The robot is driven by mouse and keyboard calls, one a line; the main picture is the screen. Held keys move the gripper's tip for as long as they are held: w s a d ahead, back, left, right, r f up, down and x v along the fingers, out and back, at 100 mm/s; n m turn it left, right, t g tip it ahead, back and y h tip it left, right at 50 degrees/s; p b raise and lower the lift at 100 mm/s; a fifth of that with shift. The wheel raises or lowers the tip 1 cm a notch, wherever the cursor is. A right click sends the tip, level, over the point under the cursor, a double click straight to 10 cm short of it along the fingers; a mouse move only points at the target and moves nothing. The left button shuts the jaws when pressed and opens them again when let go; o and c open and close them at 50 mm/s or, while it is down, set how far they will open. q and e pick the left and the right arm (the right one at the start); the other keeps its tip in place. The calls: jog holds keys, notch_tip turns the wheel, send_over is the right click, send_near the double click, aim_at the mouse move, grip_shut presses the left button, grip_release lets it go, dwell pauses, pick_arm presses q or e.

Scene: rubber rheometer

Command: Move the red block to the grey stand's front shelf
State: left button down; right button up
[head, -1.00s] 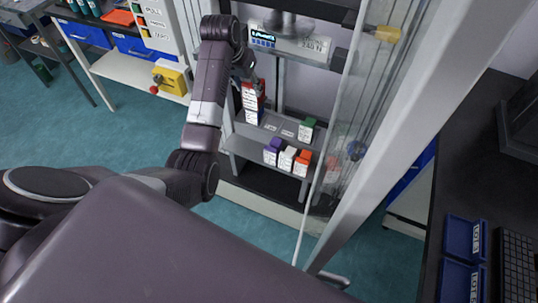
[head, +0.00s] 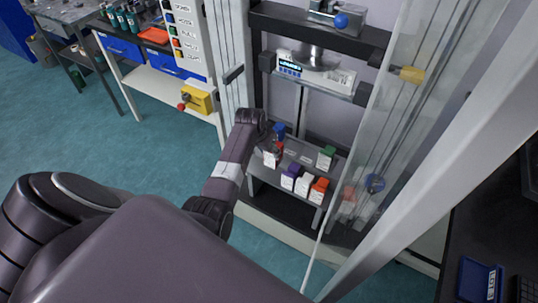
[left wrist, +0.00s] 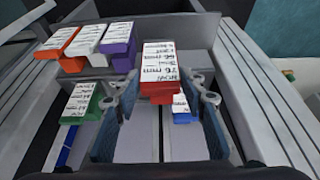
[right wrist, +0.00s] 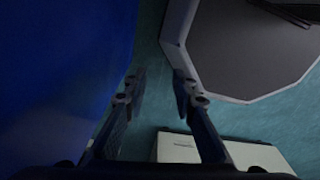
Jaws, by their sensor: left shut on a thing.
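The red block (left wrist: 158,86), with a white printed label, is between the fingers of my left gripper (left wrist: 158,92), which is shut on it. In the head view, the red block (head: 280,149) is partly hidden by my left gripper (head: 268,150), at the left side of the grey stand (head: 300,160). The stand's front shelf (head: 263,172) holds a purple block (head: 291,177), a white block (head: 304,184) and an orange block (head: 319,190) in a row. I cannot tell whether the red block touches the shelf. My right gripper (right wrist: 158,88) is open and empty.
On the stand's rear level are a green block (head: 326,157) and a blue block (head: 279,131). A clear door panel (head: 395,120) and a pale frame post (head: 440,140) bound the right. A yellow box (head: 198,99) is at the left.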

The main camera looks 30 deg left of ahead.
aim_at(269, 167)
pick_arm(q)
notch_tip(269, 167, down, 6)
jog(key=shift+r, duration=0.1)
jog(key=shift+f+b, duration=0.6)
jog(key=shift+f, duration=1.2)
jog(key=shift+f, duration=0.15)
jog(key=c, duration=1.5)
grip_release()
jog(key=shift+r, duration=0.4)
jog(key=p+v, duration=0.2)
jog(key=v, duration=0.9)
jog(key=shift+s+r, duration=0.25)
